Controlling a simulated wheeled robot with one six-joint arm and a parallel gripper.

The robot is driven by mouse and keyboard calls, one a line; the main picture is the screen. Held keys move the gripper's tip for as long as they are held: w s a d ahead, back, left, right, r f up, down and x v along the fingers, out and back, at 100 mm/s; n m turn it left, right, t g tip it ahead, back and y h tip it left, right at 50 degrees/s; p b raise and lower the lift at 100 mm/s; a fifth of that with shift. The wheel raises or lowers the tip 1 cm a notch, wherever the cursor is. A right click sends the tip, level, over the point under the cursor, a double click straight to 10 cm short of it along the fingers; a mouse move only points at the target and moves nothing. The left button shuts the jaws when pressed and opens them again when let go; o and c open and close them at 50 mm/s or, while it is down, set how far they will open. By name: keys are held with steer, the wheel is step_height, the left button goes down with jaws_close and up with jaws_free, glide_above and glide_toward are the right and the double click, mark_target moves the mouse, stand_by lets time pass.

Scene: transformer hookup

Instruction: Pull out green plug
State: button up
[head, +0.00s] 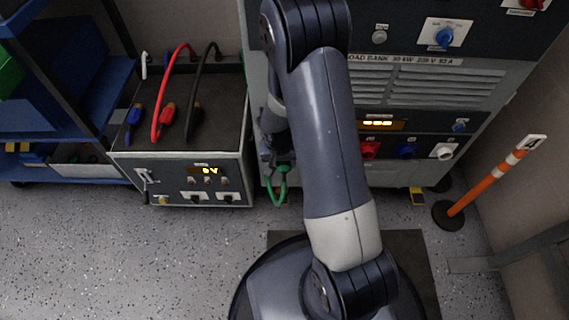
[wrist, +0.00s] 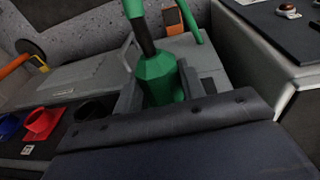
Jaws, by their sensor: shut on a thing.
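The green plug (wrist: 160,80) sits between the two fingers of my gripper (wrist: 160,92) in the wrist view, and the gripper is shut on it. A black piece and a green cable run from the plug toward the top of that view. In the head view the green cable (head: 277,186) hangs in a loop at the load bank's lower left. My arm hides most of the gripper and the plug there. The plug's front end is hidden, so I cannot tell whether it is in a socket.
The load bank (head: 425,84) has red (head: 370,150), blue (head: 405,150) and white (head: 442,151) connectors. A box with a 0V display (head: 208,170) stands left, with blue, red and black leads on top. An orange post (head: 485,185) stands right. Speckled floor is clear at front left.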

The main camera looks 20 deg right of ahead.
steer(key=shift+a+f+g+h+b, duration=0.15)
steer(key=shift+f+g+h+b, duration=0.15)
steer(key=shift+h+b, duration=1.1)
steer(key=shift+a+h+b, duration=0.1)
steer(key=shift+h+b, duration=0.2)
steer(key=shift+b, duration=0.85)
steer(key=shift+w+g+h+b, duration=0.1)
steer(key=shift+g+h+b, duration=0.3)
steer(key=shift+g+h, duration=0.15)
steer(key=shift+r+h, duration=0.2)
steer(key=shift+h, duration=0.25)
steer(key=shift+f, duration=0.1)
